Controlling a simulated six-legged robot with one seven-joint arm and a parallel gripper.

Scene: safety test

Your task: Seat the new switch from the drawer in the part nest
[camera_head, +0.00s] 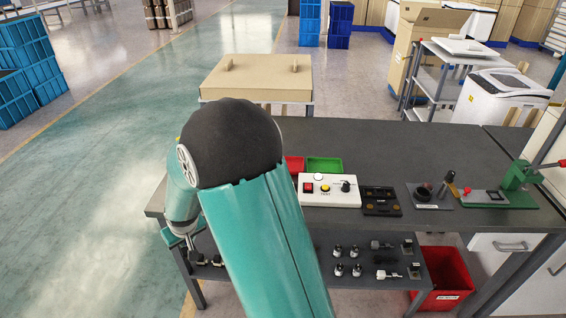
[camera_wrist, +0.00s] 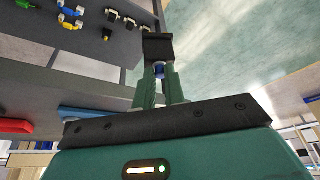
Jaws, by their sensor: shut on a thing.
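My gripper (camera_head: 191,243) hangs low at the left front corner of the bench, beside the lower level. In the wrist view my gripper (camera_wrist: 158,75) is shut on a dark block with a blue part between the fingers, seemingly a switch (camera_wrist: 158,46). It is clear of the floor. Several small switches and knobs (camera_head: 356,270) lie on the dark drawer or shelf (camera_head: 318,262) under the bench top. A grey fixture with a red piece (camera_head: 484,197), beside a green clamp (camera_head: 516,176), looks like the part nest. My arm hides part of the bench and drawer.
On the bench (camera_head: 400,150) stand a white control box (camera_head: 330,190), a black slotted plate (camera_head: 381,201), a grey plate with a round socket (camera_head: 428,196) and a green bin (camera_head: 324,165). A red bin (camera_head: 447,280) stands below right. The bench's back middle is clear.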

